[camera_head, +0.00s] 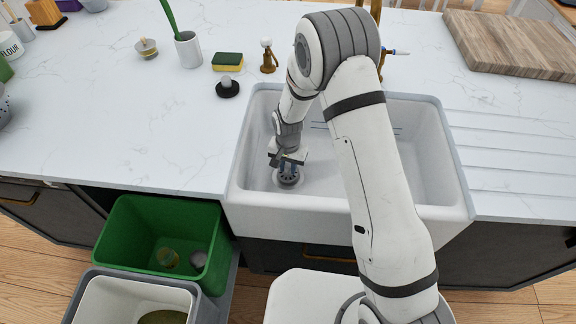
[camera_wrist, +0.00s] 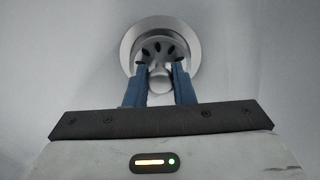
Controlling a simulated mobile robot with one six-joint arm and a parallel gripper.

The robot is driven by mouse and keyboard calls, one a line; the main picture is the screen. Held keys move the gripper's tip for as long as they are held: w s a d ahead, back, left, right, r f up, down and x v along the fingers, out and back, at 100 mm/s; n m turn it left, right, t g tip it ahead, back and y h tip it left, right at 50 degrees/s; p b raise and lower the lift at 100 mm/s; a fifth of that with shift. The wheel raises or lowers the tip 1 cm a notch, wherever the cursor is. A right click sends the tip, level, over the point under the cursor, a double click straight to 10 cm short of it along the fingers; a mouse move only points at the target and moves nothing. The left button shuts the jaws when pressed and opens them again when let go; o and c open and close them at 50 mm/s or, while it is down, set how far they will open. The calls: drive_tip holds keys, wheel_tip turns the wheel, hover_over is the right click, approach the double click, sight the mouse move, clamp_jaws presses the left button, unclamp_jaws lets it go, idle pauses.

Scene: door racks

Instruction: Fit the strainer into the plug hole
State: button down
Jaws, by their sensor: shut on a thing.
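The strainer (camera_head: 288,179) is a round metal piece with dark slots and a small knob. My gripper (camera_head: 288,165) is shut on the strainer's knob, low inside the white sink (camera_head: 254,165), towards its left end. In the wrist view, the blue fingers of my gripper (camera_wrist: 160,75) pinch the knob from both sides. The slotted face of the strainer (camera_wrist: 153,47) lies within the outline of the pale metal ring of the plug hole (camera_wrist: 195,42). I cannot tell whether the strainer is seated or just above the hole. My arm hides part of the sink.
A wooden board (camera_head: 515,42) lies at right. A green bin (camera_head: 125,225) stands open at front left.

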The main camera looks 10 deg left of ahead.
sight(288, 167)
drive_tip(key=shift+f+b, duration=0.85)
drive_tip(key=shift+f, duration=0.3)
drive_tip(key=c, duration=1.1)
unclamp_jaws()
drive_tip(key=shift+c, duration=0.2)
drive_tip(key=shift+r+b, duration=0.3)
drive_tip(key=shift+r, duration=3.6)
